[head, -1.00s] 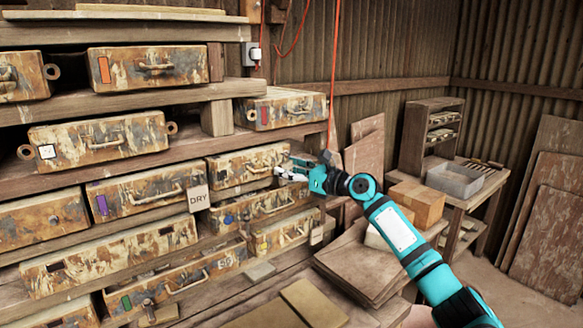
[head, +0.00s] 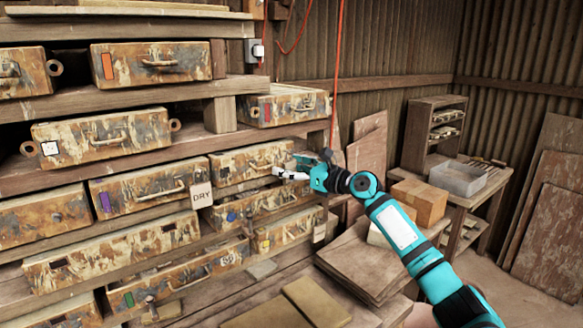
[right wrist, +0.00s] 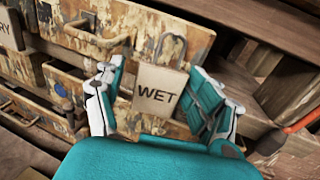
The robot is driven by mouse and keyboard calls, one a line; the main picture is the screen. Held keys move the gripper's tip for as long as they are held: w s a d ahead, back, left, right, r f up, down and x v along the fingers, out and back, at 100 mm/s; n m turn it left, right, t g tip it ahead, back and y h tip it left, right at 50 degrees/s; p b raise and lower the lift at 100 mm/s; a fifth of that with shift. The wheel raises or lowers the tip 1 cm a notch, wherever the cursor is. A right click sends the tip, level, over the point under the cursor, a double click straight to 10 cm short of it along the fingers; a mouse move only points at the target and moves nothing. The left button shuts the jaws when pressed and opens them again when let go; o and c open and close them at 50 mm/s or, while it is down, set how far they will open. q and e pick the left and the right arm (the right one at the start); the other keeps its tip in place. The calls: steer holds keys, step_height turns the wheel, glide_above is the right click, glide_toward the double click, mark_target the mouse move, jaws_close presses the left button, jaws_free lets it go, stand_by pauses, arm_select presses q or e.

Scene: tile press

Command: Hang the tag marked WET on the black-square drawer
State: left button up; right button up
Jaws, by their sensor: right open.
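The black-square drawer (head: 250,160) is in the upper right of the lower rows in the head view. Its dark square (right wrist: 45,11) and handle (right wrist: 97,38) show in the right wrist view. The WET tag (right wrist: 158,92), a pale plate with a dark loop on top, is upright in front of that drawer's right end. My right gripper (right wrist: 158,100) is open, with one finger on each side of the tag. I cannot tell whether the loop is around a fitting on the drawer. In the head view, the right gripper (head: 292,172) hides the tag. My left gripper is not in view.
A DRY tag (head: 201,195) hangs by the purple-marked drawer (head: 135,190). Another pale tag (head: 320,232) hangs by a lower right drawer. A red cord (head: 336,80) hangs behind my right gripper. Boards (head: 362,262) lie in front; a cardboard box (head: 418,203) stands right.

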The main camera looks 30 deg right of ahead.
steer(key=shift+d+f, duration=0.1)
steer(key=shift+f, duration=0.05)
steer(key=shift+s+d, duration=0.15)
steer(key=shift+s, duration=0.1)
steer(key=v, duration=1.1)
steer(key=shift+s, duration=0.25)
